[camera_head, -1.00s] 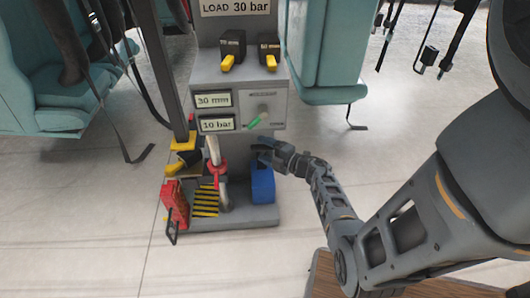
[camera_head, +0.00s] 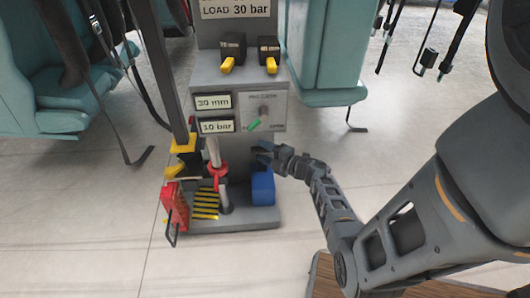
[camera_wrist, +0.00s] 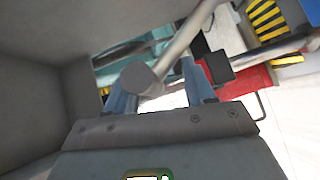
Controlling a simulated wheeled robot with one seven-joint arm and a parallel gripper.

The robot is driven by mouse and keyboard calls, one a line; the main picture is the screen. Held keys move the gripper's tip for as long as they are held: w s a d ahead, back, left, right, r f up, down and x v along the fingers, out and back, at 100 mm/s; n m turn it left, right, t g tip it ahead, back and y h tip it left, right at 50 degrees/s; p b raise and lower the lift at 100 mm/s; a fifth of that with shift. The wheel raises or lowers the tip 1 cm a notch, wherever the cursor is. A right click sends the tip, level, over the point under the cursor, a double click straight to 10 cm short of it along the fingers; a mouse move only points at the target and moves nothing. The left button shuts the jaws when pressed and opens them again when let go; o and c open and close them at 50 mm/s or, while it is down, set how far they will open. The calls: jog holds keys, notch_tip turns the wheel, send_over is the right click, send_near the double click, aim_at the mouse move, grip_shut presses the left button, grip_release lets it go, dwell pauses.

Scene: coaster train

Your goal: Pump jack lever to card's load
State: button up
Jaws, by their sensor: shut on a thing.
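A grey jack stand (camera_head: 240,75) stands ahead of me. Its card (camera_head: 236,8) reads LOAD 30 bar. One display reads 30 mm (camera_head: 213,102) and the one below reads 10 bar (camera_head: 216,126). My gripper (camera_head: 264,152) is at the stand's right side, just above a blue box (camera_head: 262,188) on its base. In the wrist view the jack lever (camera_wrist: 183,38) is a grey rod with a thick round end. It passes between the fingertips of my gripper (camera_wrist: 160,85), which is shut on it. In the head view I cannot make out the held part of the lever.
A green-handled valve (camera_head: 255,124) is on the stand's panel, with two yellow-handled switches (camera_head: 248,64) above. A red box (camera_head: 174,206) and a yellow-black striped plate (camera_head: 205,204) are at the base's left. Teal seats (camera_head: 325,50) flank the stand.

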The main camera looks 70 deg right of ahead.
grip_shut()
jog(key=shift+a+f+b, duration=0.15)
jog(key=shift+f+b, duration=0.2)
jog(key=shift+b, duration=0.1)
jog(key=s+a+f+b, duration=0.2)
jog(key=a+f+b, duration=0.3)
jog(key=f, duration=0.2)
jog(key=shift+s+n+t+h+b, duration=0.25)
jog(key=shift+n+t+h+b, duration=0.05)
jog(key=shift+n+t+b, duration=0.1)
jog(key=o, duration=0.7)
grip_release()
jog(key=o, duration=0.6)
jog(key=shift+a, duration=0.2)
